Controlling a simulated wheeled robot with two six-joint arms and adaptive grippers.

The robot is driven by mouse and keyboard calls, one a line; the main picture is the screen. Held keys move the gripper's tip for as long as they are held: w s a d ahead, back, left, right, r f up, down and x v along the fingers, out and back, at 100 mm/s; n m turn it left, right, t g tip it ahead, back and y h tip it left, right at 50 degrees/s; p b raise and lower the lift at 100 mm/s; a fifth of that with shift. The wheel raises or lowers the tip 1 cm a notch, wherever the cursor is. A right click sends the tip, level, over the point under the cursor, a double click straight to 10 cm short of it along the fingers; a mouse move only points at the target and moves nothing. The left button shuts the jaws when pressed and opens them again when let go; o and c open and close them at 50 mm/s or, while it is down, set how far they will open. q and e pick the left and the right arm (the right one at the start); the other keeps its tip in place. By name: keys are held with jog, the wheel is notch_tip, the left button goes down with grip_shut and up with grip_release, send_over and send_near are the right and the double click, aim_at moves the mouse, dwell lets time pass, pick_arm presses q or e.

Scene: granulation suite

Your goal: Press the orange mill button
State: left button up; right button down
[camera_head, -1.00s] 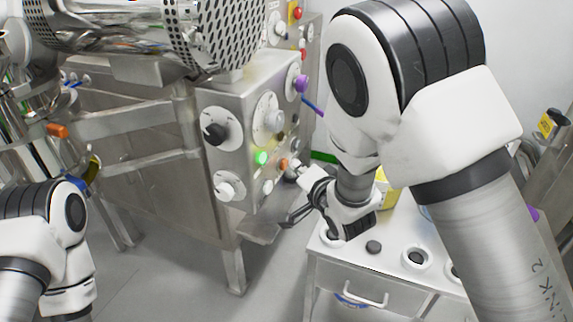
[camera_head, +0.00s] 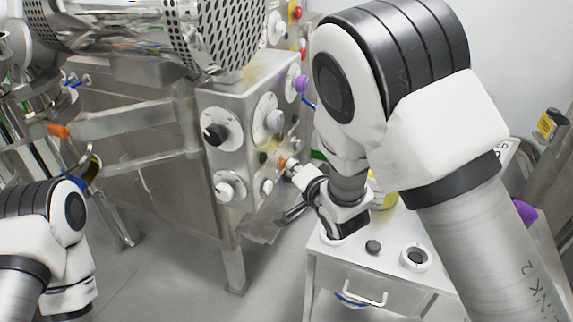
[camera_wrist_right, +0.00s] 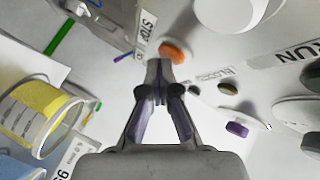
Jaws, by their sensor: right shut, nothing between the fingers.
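The orange button (camera_head: 282,163) is on the side of the steel control panel (camera_head: 246,97). It also shows in the right wrist view (camera_wrist_right: 177,52), just beyond my fingertips. My right gripper (camera_head: 288,170) is shut and empty, with its tips at the button. In the right wrist view the closed fingertips (camera_wrist_right: 159,68) overlap the button's lower left edge; they look to be touching it, but the exact contact is hard to tell. My left arm is at the lower left of the head view, and its fingers are not visible.
The panel carries a black knob (camera_head: 215,134), white knobs and a dark green light (camera_head: 263,157) near the orange button. A white cabinet (camera_head: 340,268) stands below my right arm. A yellow-labelled container (camera_wrist_right: 37,110) is left of the gripper in the wrist view.

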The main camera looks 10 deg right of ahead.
jog(key=shift+s+d, duration=0.5)
jog(key=shift+d, duration=0.25)
jog(key=s+d, duration=0.1)
jog(key=d, duration=0.1)
jog(key=s+d+b, duration=0.1)
jog(key=d, duration=0.1)
jog(key=shift+s, duration=0.4)
dwell(0.4)
